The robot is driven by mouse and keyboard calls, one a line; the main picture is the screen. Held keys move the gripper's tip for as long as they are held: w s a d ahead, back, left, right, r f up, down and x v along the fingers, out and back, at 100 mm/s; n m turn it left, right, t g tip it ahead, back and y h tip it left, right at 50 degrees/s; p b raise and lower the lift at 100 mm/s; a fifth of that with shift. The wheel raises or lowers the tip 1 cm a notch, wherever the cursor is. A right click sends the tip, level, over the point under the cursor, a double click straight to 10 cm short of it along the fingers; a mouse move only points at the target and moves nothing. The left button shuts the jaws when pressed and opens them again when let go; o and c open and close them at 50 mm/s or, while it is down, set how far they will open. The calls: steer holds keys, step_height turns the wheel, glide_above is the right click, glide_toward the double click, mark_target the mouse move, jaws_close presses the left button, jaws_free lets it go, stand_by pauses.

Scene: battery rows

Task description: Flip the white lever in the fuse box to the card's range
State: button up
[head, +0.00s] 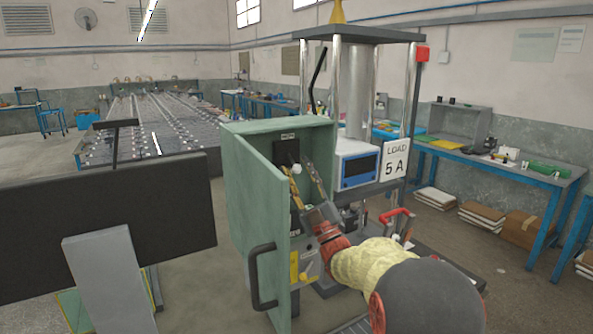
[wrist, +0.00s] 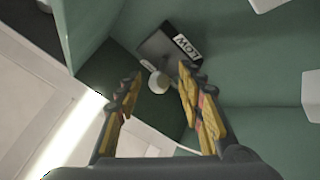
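The green fuse box (head: 239,184) stands open in the head view, its door swung toward me. The white lever knob (head: 296,169) is inside it, in front of a dark panel. In the wrist view the round white knob (wrist: 158,83) appears between my fingertips, beside a black plate with a LOW label (wrist: 187,47). My gripper (head: 300,172) reaches into the box with its yellow-padded fingers spread; a gap shows on both sides of the knob. A card reading LOAD 5 A (head: 395,160) hangs right of the box. Other range labels are not readable.
The door's dark handle (head: 262,277) is left of my arm. A blue-framed meter (head: 359,170) and metal columns stand close on the right. A dark panel (head: 110,228) fills the left foreground. A blue workbench (head: 500,168) lines the right wall.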

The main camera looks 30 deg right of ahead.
steer(key=v, duration=1.1)
steer(key=shift+f, duration=0.2)
